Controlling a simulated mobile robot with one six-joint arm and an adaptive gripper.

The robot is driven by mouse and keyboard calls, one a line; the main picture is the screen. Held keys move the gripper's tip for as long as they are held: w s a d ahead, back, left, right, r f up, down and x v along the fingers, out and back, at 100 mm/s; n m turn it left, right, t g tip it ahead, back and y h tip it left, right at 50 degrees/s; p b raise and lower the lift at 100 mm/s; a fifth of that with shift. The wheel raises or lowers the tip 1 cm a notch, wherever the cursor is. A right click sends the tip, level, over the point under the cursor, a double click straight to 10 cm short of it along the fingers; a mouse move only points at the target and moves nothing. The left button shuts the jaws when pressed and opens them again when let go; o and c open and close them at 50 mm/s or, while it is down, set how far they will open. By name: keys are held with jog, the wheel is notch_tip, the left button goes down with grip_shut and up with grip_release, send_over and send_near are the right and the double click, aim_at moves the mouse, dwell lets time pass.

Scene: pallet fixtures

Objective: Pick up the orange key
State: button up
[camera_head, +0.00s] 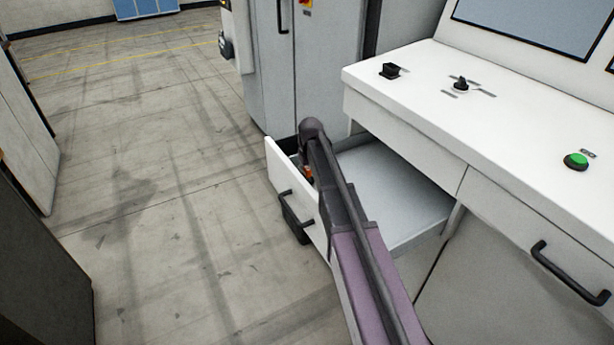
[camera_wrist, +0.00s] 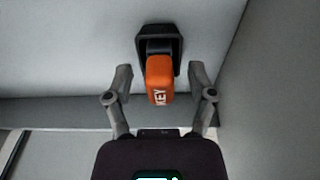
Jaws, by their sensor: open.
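The orange key (camera_wrist: 159,79) has "KEY" lettering and sits in a dark holder (camera_wrist: 158,42) in the wrist view. My gripper (camera_wrist: 160,78) is open, with one finger on each side of the key's orange body and a gap showing on both sides. In the head view a small orange patch of the key (camera_head: 308,173) shows inside the open drawer (camera_head: 410,190), near its front panel. My arm covers most of the key and my fingers there.
The drawer's front panel (camera_head: 290,190) and walls stand close around my arm. The white console top (camera_head: 450,100) with a green button (camera_head: 576,160) and two black knobs is above right. A grey cabinet (camera_head: 320,70) stands behind. Floor at left is clear.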

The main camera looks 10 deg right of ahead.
aim_at(307, 168)
grip_shut()
jog(key=shift+r, duration=0.15)
notch_tip(307, 168, up, 10)
jog(key=p, duration=1)
dwell(0.8)
